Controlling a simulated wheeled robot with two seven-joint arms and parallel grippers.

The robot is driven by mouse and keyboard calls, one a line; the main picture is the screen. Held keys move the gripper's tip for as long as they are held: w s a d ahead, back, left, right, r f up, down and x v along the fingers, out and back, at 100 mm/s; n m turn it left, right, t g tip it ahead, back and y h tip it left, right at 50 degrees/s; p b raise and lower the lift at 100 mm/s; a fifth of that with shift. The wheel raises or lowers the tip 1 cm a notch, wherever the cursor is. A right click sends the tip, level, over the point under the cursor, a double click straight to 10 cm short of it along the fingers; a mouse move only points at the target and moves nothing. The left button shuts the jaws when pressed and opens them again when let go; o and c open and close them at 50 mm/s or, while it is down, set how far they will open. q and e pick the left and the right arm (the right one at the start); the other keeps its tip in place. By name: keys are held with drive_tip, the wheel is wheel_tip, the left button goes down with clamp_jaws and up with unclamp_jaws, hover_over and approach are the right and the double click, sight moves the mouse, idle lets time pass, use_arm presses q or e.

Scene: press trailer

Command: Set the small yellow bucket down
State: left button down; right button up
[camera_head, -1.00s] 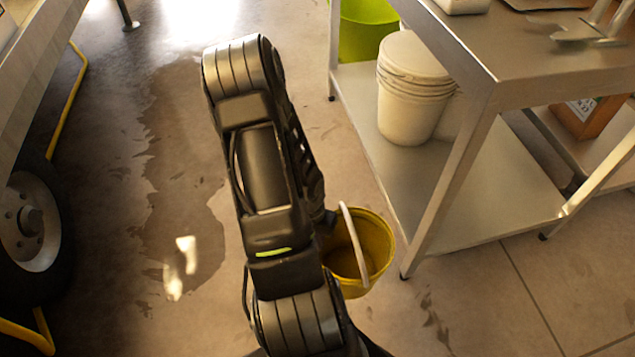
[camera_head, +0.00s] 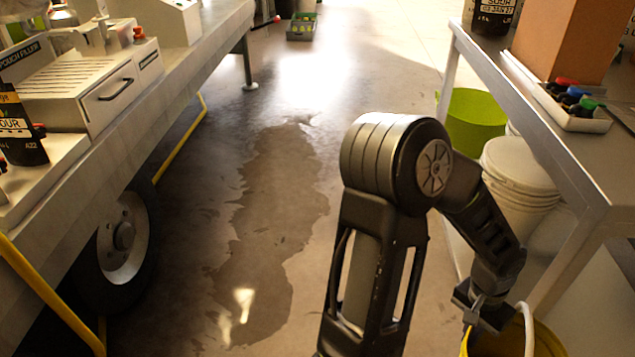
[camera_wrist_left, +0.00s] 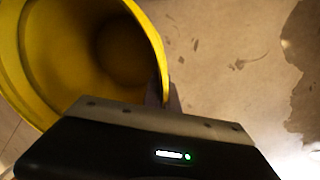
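The small yellow bucket (camera_head: 550,343) is at the bottom right of the head view, partly cut off by the frame edge, with its pale handle raised. In the left wrist view the bucket (camera_wrist_left: 60,62) fills the upper left, its open mouth and inner wall showing. My left gripper (camera_head: 474,314) is at the bucket's rim. In the left wrist view its fingers (camera_wrist_left: 166,98) look closed on the rim. The bucket's base is hidden, so I cannot tell whether it touches the floor. My right gripper is not in view.
A metal table (camera_head: 560,130) stands on the right, with white buckets (camera_head: 520,175) and a green tub (camera_head: 473,122) beneath. A trailer with a wheel (camera_head: 125,240) is on the left. The floor between has a wet patch (camera_head: 275,215) and is otherwise clear.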

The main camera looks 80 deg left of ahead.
use_arm(q)
drive_tip(key=w+d+r+m, duration=0.4)
drive_tip(key=w+d+r, duration=1)
drive_tip(key=w+r, duration=0.4)
drive_tip(key=s+p, duration=0.7)
drive_tip(key=p, duration=1.6)
drive_tip(key=shift+a+g, duration=0.15)
drive_tip(key=shift+g, duration=0.15)
drive_tip(key=shift+w, duration=0.1)
drive_tip(key=shift+a, duration=0.1)
